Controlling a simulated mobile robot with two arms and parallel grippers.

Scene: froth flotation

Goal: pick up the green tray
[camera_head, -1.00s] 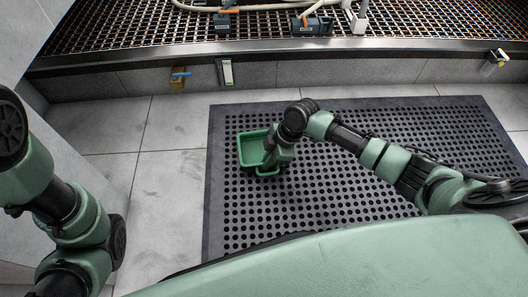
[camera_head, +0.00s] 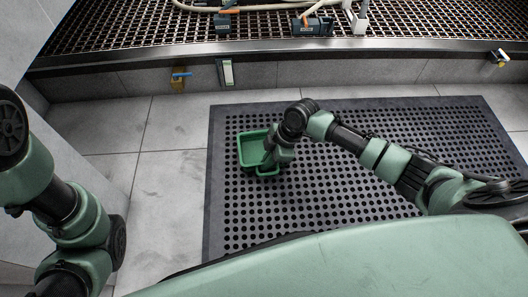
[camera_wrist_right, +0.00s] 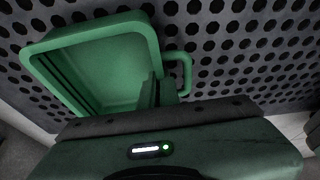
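The green tray (camera_head: 250,149) is a shallow rectangular tray with a raised rim and a small loop handle. It is at the left part of the black mat; whether it rests on the mat or sits slightly above it is unclear. My right gripper (camera_head: 268,162) is at the tray's right side near the handle. In the right wrist view the tray (camera_wrist_right: 105,65) looks empty, and my right gripper's fingertips (camera_wrist_right: 160,92) are at its near wall beside the handle. The gripper body hides part of the contact. My left gripper is out of view.
The black perforated mat (camera_head: 340,215) covers the floor's middle and right. Bare tiles (camera_head: 170,190) lie to its left. A metal grating ledge (camera_head: 150,25) with tools runs along the back. Small objects, including a white-green one (camera_head: 226,73), stand against the wall below it.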

